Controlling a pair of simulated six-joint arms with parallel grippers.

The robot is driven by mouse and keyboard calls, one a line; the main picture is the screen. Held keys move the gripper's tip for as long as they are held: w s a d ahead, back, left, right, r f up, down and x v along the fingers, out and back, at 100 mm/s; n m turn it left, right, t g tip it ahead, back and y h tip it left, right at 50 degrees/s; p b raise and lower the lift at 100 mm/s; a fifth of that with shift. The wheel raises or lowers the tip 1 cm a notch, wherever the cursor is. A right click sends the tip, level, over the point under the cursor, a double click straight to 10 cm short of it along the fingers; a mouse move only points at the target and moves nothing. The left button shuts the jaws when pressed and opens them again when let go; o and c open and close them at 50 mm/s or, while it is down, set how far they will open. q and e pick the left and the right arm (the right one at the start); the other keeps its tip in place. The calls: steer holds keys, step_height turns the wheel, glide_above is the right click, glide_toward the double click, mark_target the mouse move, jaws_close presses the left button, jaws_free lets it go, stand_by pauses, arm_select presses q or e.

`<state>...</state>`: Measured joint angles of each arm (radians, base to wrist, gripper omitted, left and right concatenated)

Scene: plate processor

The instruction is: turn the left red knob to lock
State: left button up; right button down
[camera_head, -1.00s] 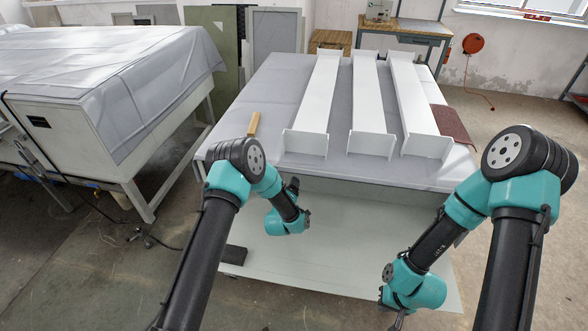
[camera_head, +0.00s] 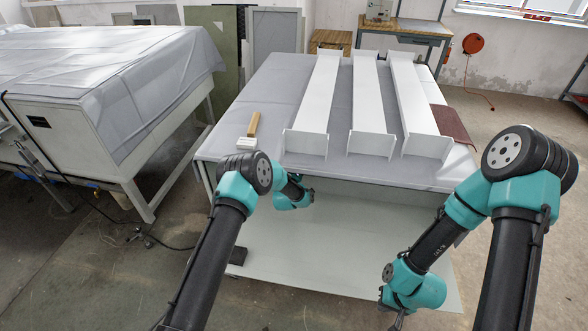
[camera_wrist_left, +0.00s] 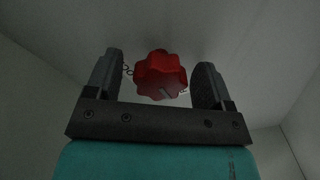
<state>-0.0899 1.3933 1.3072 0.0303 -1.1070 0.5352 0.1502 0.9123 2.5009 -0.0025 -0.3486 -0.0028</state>
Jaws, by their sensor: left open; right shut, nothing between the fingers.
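In the left wrist view a red lobed knob (camera_wrist_left: 160,72) with a pale mark on its face sits between the two fingers of my left gripper (camera_wrist_left: 159,66). The gripper is open, with one finger on each side of the knob. A gap shows on the left side, and the right side is too close to tell whether it touches. In the head view the knob and the left fingers are hidden at the table's front edge. My right gripper (camera_head: 397,321) is shut and empty, low at the bottom of the view and partly cut off.
The covered table (camera_head: 265,105) carries three long white beams (camera_head: 318,95) and a wooden-handled brush (camera_head: 252,126). A pale panel (camera_head: 340,255) lies below its front. A second covered bench (camera_head: 110,85) stands at the left.

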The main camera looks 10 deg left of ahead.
arm_select(q)
steer(key=shift+c, duration=0.2)
steer(key=c, duration=0.9)
